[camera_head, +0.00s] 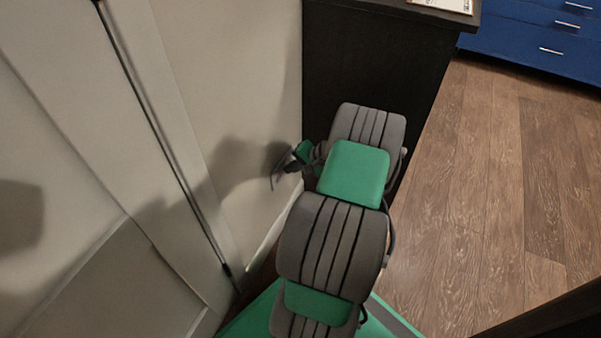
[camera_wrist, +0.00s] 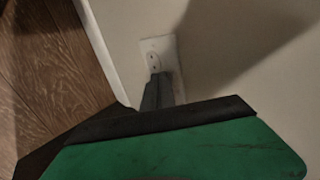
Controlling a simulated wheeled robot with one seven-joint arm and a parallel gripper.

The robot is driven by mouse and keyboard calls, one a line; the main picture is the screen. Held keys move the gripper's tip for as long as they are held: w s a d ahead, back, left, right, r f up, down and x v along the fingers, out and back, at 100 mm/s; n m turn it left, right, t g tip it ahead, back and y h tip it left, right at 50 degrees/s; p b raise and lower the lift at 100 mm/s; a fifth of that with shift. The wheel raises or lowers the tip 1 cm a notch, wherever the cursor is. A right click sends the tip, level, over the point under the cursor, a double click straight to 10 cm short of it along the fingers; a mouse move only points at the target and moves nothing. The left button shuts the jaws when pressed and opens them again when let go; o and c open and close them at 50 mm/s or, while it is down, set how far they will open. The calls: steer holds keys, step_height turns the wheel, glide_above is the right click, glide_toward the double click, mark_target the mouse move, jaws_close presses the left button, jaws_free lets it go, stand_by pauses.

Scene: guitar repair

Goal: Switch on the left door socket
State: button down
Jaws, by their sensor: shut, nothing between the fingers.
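The socket (camera_wrist: 153,54) is a white wall plate low on the pale wall, seen in the wrist view. One outlet face shows in its upper part. My gripper (camera_wrist: 160,78) is shut and empty, and its dark fingertips overlap the lower part of the plate. I cannot tell whether they touch it. The fingers hide part of the plate, and no switch can be made out. In the head view my gripper (camera_head: 279,176) is close to the wall, left of my arm; the socket cannot be made out there.
A pale panelled door (camera_head: 90,130) stands at the left, beside the pale wall (camera_head: 225,75). A dark cabinet (camera_head: 375,55) stands just behind my arm. Blue drawers (camera_head: 540,35) are at the back right. The wooden floor (camera_head: 490,190) at the right is clear.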

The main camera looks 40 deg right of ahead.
steer(key=shift+w, duration=0.1)
steer(key=shift+w+a+f+p, duration=0.15)
steer(key=shift+f+p, duration=0.1)
steer(key=shift+p, duration=0.75)
steer(key=shift+f, duration=0.15)
steer(key=shift+a, duration=0.1)
